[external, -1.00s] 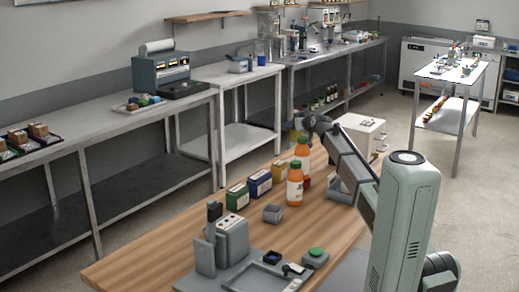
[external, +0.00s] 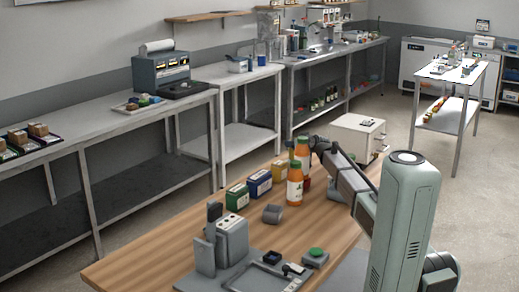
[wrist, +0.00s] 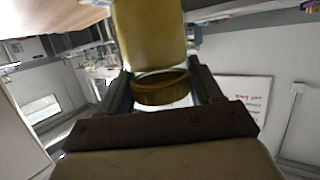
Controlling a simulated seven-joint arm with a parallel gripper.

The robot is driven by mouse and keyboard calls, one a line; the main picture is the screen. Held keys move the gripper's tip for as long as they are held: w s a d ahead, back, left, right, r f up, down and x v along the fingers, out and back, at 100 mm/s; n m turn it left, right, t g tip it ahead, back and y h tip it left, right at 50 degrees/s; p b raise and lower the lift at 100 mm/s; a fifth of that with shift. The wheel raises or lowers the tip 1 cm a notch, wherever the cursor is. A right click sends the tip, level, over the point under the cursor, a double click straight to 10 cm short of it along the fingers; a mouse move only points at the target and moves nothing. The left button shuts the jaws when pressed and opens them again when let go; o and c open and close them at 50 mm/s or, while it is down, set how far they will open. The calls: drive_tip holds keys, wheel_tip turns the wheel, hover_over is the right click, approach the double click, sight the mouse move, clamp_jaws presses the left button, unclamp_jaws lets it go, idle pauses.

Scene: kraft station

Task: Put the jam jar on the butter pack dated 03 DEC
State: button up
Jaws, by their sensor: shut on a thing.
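My gripper (wrist: 161,74) is shut on a yellow jar (wrist: 141,38) with a gold lid (wrist: 161,90), seen close up in the wrist view. In the external view my gripper (external: 312,144) is behind the orange bottles, and a little of the yellow-green jar (external: 290,151) shows left of it. I cannot tell whether the jar touches the table. A green pack (external: 237,197), a blue pack (external: 259,183) and a yellow pack (external: 279,171) stand in a row on the wooden table. Their dates are too small to read. A dark red thing (external: 307,183) is mostly hidden behind the front bottle.
Two orange bottles (external: 295,188) stand right of the packs. A grey container (external: 272,214) lies before them, seemingly on its side. A grey machine (external: 231,236), a green button box (external: 315,257) and a white box (external: 357,134) are on the table (external: 160,250). The left front is clear.

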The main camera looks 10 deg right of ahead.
drive_tip(key=o, duration=1.3)
drive_tip(key=shift+f, duration=0.1)
drive_tip(key=shift+o, duration=0.2)
drive_tip(key=s+d+r, duration=0.1)
drive_tip(key=s+r, duration=0.3)
drive_tip(key=r, duration=0.4)
drive_tip(key=shift+s+r, duration=0.35)
drive_tip(key=shift+r, duration=0.05)
